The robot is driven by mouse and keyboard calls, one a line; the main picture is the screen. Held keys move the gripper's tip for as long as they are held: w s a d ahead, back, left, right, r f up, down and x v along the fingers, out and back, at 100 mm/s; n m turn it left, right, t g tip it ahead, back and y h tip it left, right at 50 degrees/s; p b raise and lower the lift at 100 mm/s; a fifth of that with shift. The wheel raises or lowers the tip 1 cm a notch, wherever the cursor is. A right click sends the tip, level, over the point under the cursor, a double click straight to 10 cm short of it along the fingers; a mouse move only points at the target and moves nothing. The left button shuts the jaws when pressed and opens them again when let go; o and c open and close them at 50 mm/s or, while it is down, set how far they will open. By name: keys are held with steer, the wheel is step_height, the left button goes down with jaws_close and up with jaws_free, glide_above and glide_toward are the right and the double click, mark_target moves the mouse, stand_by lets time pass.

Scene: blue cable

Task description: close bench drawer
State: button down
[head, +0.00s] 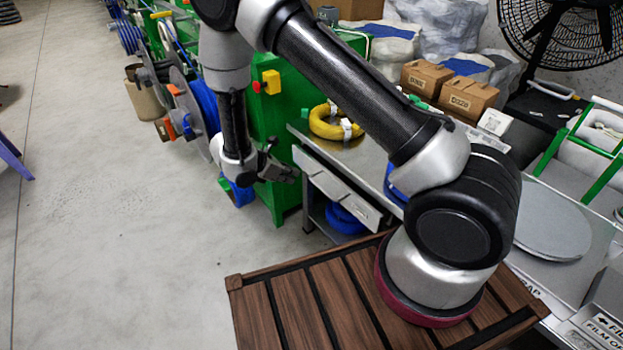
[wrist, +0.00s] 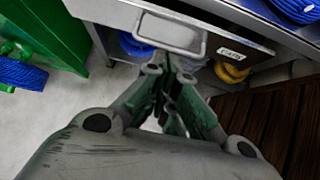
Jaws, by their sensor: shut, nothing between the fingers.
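The bench drawer (head: 338,187) is a long grey front under the metal bench top (head: 362,160). In the wrist view its pale rectangular handle (wrist: 171,34) is at top centre, with a small label (wrist: 231,54) to its right. How far the drawer stands out is hard to tell. My gripper (head: 291,174) is shut and empty, just left of the drawer front in the head view. In the wrist view its fingertips (wrist: 171,72) are just below the handle in the picture. I cannot tell if they touch the drawer.
A yellow cable coil (head: 335,122) lies on the bench top. A blue coil (head: 345,218) is on the shelf below. A green machine (head: 272,130) with blue cable reels stands behind my gripper. The grey floor (head: 120,220) at left is open. A brown slatted surface (head: 310,305) is in front.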

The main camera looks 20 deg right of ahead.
mark_target(326, 176)
steer(key=x, duration=0.9)
steer(key=shift+w+d+f, duration=0.1)
steer(key=shift+d+f, duration=0.15)
steer(key=d, duration=0.2)
steer(key=w+d, duration=0.1)
steer(key=shift+w+d, duration=0.15)
steer(key=shift+d, duration=0.25)
steer(key=d, duration=0.2)
steer(key=shift+w+d, duration=0.3)
steer(key=shift+w, duration=0.05)
steer(key=shift+a, duration=0.1)
